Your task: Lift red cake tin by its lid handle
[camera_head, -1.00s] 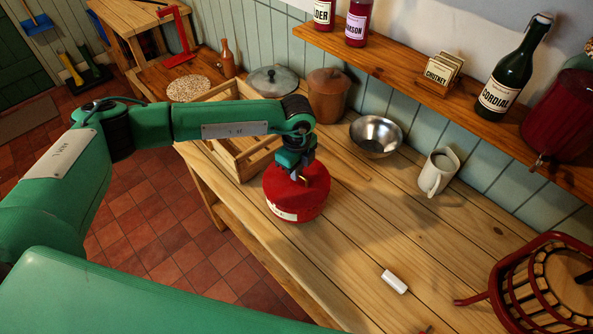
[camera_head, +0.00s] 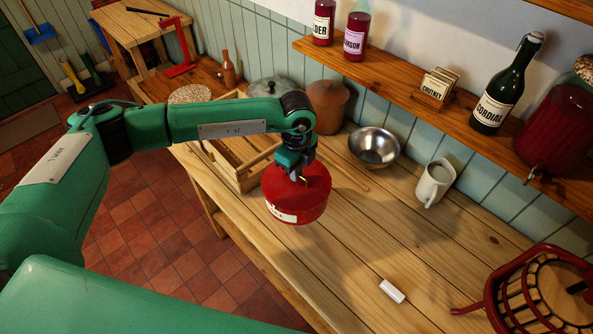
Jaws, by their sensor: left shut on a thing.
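The red cake tin (camera_head: 283,206) hangs upright below my left gripper (camera_head: 304,178), near the front edge of the pine bench. The gripper points down and is shut on the handle of the tin's lid; the fingers hide most of the handle. A pale label shows low on the tin's side. The tin looks raised a little above the bench top, though its underside is hidden. My right gripper is not in view.
A wooden crate (camera_head: 243,181) stands close behind and left of the tin. A steel bowl (camera_head: 374,147), white jug (camera_head: 434,183), small white block (camera_head: 392,291) and red-framed press (camera_head: 541,296) stand on the bench. Bare boards lie right of the tin. A bottle shelf (camera_head: 400,84) runs above.

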